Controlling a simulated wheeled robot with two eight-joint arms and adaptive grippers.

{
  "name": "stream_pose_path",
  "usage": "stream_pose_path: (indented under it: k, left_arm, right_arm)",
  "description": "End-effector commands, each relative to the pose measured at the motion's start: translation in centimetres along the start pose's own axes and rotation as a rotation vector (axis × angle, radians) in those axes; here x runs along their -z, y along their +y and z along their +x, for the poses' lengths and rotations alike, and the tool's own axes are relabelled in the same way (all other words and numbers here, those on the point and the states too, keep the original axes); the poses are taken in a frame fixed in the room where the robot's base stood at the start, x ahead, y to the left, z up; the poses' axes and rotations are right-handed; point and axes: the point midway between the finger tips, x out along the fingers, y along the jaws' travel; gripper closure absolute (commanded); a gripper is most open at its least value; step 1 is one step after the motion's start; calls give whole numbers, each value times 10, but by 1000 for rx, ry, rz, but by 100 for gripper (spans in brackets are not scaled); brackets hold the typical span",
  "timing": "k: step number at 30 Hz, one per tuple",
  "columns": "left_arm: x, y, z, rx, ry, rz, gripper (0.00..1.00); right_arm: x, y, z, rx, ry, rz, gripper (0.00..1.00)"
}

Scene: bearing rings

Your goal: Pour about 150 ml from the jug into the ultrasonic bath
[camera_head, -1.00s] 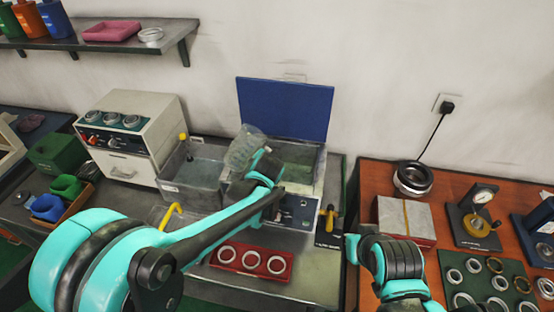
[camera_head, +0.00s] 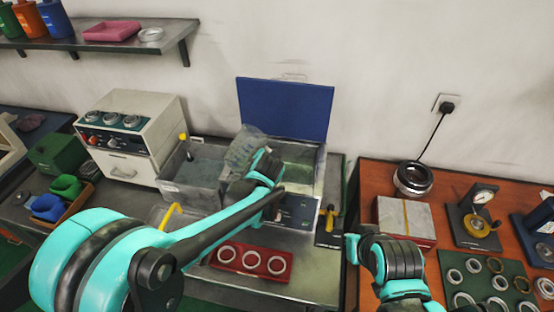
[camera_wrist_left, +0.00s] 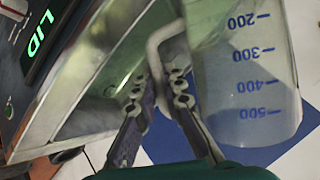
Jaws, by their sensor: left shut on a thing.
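The clear jug (camera_head: 242,150) is tilted over the left part of the ultrasonic bath (camera_head: 297,212). The bath's blue lid (camera_head: 285,108) stands open. My left gripper (camera_head: 264,162) is shut on the jug's handle; in the left wrist view the gripper (camera_wrist_left: 160,105) closes around the pale handle (camera_wrist_left: 163,38). The jug wall (camera_wrist_left: 245,75) shows blue marks from 200 to 500 there. I cannot make out its liquid level or a stream. The bath panel reads LID in green (camera_wrist_left: 38,33).
A grey open tank (camera_head: 190,180) stands left of the bath. A yellow-handled tool (camera_head: 329,215) lies to the right. The wooden bench (camera_head: 370,180) holds rings and gauges.

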Motion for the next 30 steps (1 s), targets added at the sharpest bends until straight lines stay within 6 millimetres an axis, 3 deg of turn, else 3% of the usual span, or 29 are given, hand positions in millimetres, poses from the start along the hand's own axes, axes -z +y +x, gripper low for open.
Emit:
stream_pose_path:
  k: [14,30]
  left_arm:
    - [2,-2,-2,-11,22,-24,100]
    - [9,-25,-22,-139,280,-310,100]
  right_arm:
    - [1,0,-1,0,0,0,100]
    - [-1,0,2,0,0,0,100]
